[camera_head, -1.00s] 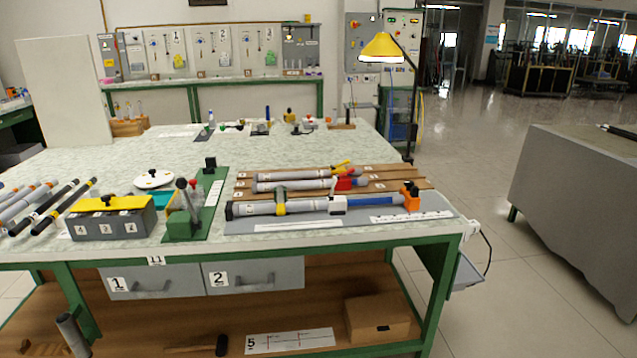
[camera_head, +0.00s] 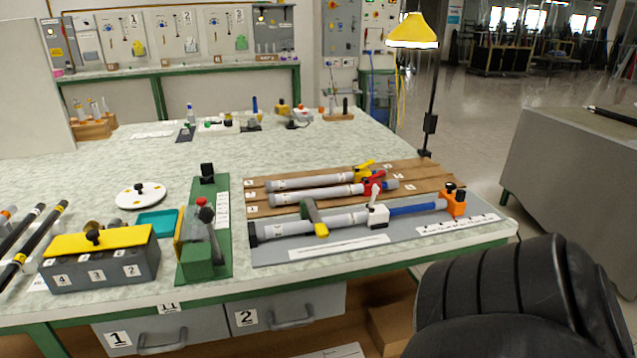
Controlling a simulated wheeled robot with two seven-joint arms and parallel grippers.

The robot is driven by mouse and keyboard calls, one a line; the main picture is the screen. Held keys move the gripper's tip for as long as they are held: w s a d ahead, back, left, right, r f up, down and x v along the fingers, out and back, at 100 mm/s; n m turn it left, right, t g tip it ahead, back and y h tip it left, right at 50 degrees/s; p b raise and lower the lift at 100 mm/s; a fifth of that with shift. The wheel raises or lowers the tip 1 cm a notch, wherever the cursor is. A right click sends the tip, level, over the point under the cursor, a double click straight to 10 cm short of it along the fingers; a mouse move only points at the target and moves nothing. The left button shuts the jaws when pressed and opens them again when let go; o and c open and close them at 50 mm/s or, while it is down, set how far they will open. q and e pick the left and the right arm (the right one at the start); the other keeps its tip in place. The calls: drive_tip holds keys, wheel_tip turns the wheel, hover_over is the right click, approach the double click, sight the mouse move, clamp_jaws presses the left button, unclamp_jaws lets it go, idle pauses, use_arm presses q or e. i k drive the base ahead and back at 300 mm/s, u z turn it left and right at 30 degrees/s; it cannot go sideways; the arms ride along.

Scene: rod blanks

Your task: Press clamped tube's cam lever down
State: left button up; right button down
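A grey tube (camera_head: 340,222) lies on the grey board (camera_head: 275,255) at the front right of the bench. A dark green bar with a yellow end (camera_head: 314,218) lies across it. A white collar (camera_head: 378,216) sits at the tube's right end, with a pale lever (camera_head: 375,193) standing up from it, slightly tilted. A blue rod (camera_head: 415,208) runs from the collar to an orange block (camera_head: 453,203) with a black knob. Neither gripper is visible; a black part of my arm fills the lower right corner.
Two more tubes, one with a yellow lever (camera_head: 364,170) and one with a red lever (camera_head: 373,183), lie on a wooden rack (camera_head: 425,176) behind. A green fixture (camera_head: 203,258) with an upright handle and a grey numbered box (camera_head: 103,270) stand left.

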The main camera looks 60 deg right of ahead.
sight(376, 189)
drive_tip(key=z, duration=0.7)
drive_tip(key=i, duration=0.85)
drive_tip(key=z, duration=0.9)
